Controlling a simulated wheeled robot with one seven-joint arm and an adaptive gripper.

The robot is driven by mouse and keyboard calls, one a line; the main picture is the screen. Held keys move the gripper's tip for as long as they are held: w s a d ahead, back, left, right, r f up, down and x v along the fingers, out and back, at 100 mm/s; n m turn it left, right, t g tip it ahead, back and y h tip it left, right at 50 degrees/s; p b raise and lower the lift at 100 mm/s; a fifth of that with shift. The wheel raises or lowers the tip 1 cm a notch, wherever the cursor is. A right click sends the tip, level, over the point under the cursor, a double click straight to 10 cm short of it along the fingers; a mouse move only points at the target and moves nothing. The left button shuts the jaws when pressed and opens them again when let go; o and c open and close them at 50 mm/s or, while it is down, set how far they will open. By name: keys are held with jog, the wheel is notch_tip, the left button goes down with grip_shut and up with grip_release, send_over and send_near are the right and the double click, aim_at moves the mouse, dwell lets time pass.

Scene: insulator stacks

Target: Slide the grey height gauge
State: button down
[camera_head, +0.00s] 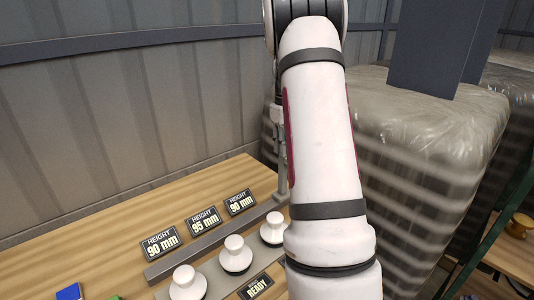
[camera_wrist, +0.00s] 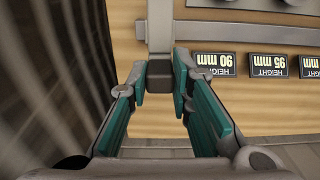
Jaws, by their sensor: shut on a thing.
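The grey height gauge shows in the wrist view as an upright grey bar (camera_wrist: 160,28) coming down between my fingertips. In the head view a thin grey post (camera_head: 282,160) beside my arm seems to be part of it; the rest is hidden behind the arm. My gripper (camera_wrist: 160,78) has its teal fingers shut on the gauge bar. My gripper is hidden in the head view. Three white insulator stacks stand in a row: left (camera_head: 188,284), middle (camera_head: 236,255) and right (camera_head: 273,230). The gauge is near the right end of this row.
A grey rail (camera_head: 205,246) runs behind the stacks. A READY sign (camera_head: 256,288) lies in front. A blue block (camera_head: 69,292) is at lower left. Wrapped pallets (camera_head: 430,140) stand at right.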

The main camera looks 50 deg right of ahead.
jog(key=shift+s+d+r, duration=0.1)
jog(key=shift+d, duration=0.7)
jog(key=c, duration=1.4)
grip_release()
jog(key=shift+d, duration=0.15)
jog(key=shift+c, duration=0.2)
notch_tip(320, 180, up, 12)
